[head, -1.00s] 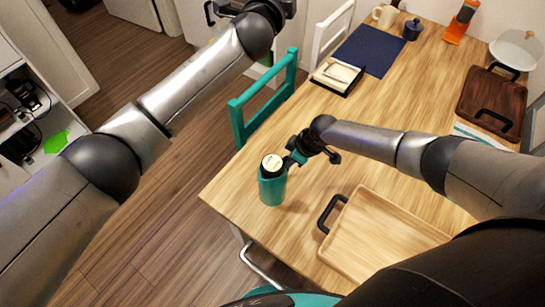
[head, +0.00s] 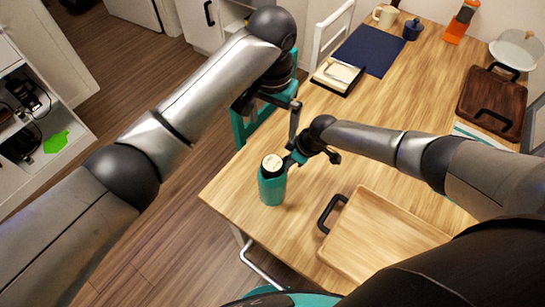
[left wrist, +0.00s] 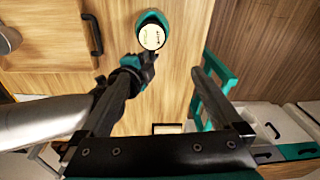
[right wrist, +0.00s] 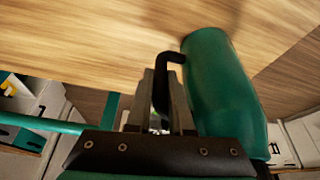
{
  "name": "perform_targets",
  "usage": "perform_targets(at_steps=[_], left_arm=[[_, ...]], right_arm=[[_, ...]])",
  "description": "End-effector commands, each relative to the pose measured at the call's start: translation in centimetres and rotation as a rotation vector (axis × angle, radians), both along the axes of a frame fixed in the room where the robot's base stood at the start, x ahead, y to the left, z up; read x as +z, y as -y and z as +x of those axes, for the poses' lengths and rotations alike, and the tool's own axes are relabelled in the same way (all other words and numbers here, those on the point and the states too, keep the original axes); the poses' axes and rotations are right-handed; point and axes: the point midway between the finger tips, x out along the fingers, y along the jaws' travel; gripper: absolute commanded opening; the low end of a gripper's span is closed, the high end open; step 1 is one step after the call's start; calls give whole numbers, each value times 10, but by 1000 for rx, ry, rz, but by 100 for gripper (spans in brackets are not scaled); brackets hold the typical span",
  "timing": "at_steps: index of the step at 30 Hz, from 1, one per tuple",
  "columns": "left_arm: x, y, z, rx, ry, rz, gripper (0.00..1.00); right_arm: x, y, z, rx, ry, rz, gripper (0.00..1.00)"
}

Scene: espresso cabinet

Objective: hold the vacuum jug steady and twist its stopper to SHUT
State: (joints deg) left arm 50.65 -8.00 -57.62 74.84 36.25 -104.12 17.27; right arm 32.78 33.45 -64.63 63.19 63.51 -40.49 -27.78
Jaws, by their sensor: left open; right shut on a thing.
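The teal vacuum jug (head: 272,188) stands upright near the table's left corner. Its pale round stopper (head: 272,163) faces up; marks show on it in the left wrist view (left wrist: 151,37), too small to read. My right gripper (head: 293,158) is shut on the jug's dark handle, which shows in the right wrist view (right wrist: 165,75) between the fingers, beside the teal body (right wrist: 222,85). My left gripper (head: 283,112) is open and empty, above and behind the jug in the head view. Its two fingers (left wrist: 172,85) spread apart in the left wrist view, with the jug beyond them.
A wooden tray (head: 385,240) with a black handle lies right of the jug. A teal chair (head: 250,125) stands at the table's far left edge, behind my left gripper. A black-edged box (head: 338,76) and a dark blue mat (head: 370,50) lie farther back.

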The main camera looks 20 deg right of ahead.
Motion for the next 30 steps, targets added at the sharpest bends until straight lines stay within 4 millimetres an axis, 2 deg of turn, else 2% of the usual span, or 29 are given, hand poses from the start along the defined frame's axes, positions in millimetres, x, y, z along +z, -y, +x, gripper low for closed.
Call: perform_targets(at_steps=[3,8,11,21,30], left_arm=[[0,-4,-14,15,-62,22,99],[-10,-6,-20,21,-87,33,99],[-25,-7,-20,21,-87,35,99],[-93,-6,-19,21,-85,35,99],[-118,-6,-18,20,-82,33,99]], right_arm=[[0,-1,-1,1,-2,0,0],[0,-1,-1,1,-1,1,0],[0,-1,-1,1,-1,1,0],[0,-1,-1,1,-1,1,0],[0,-1,-1,1,-1,1,0]])
